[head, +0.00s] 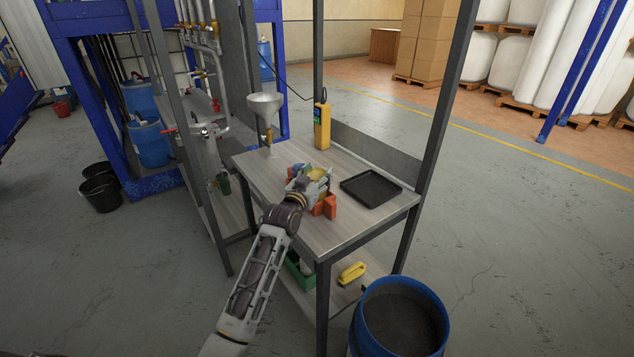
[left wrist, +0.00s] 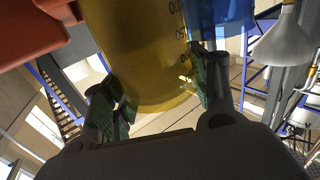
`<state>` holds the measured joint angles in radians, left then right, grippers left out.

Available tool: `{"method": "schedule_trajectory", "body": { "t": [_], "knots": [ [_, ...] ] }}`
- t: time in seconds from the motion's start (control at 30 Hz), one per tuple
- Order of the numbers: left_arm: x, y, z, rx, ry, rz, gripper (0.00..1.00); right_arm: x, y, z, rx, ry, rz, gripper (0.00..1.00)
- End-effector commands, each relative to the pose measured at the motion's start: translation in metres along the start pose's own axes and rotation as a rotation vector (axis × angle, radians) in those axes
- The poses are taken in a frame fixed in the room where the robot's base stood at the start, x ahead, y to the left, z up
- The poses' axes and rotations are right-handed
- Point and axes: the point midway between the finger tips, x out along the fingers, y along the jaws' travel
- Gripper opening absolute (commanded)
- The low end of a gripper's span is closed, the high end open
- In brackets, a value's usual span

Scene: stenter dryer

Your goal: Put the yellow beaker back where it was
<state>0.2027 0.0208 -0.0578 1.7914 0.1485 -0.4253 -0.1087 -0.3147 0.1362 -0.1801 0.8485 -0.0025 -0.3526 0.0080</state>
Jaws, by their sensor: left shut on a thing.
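The yellow beaker (left wrist: 143,50) with dark graduation marks fills the middle of the left wrist view, between the two green-padded fingers of my left gripper (left wrist: 160,88). The gripper is shut on it. In the head view my left gripper (head: 308,186) is over the bench top (head: 268,190), with the yellow beaker (head: 319,173) partly hidden behind it. I cannot tell whether the beaker's base touches a surface. A blue vessel (left wrist: 222,22) is just behind it in the left wrist view, and an orange-red one (left wrist: 30,30) is at upper left. My right gripper is not in view.
An orange-red piece (head: 326,206) stands close to the right of the gripper. A black tray (head: 371,188) lies at the bench's right. A steel funnel (head: 265,104) and a yellow handheld device (head: 322,126) are at the back. A blue drum (head: 400,318) stands in front.

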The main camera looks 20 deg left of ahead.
Motion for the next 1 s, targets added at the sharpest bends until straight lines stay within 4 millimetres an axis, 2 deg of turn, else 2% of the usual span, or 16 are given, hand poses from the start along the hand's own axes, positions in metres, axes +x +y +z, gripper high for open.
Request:
{"method": "schedule_trajectory", "body": {
  "t": [0.2,0.7,0.73,0.87,1.0],
  "knots": [
    [0.0,0.0,0.021,0.001,0.001,0.0,0.08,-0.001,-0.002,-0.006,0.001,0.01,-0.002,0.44],
    [0.0,0.0,0.025,0.001,0.003,0.0,0.08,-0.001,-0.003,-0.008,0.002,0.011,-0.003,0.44],
    [0.0,0.0,0.025,0.001,0.002,0.0,0.62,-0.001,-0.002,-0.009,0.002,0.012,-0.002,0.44],
    [0.0,0.0,0.025,0.001,0.001,0.0,0.79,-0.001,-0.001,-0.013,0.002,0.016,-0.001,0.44],
    [0.0,0.0,0.025,0.001,0.001,0.0,0.8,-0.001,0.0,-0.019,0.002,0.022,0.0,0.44]
  ]
}}
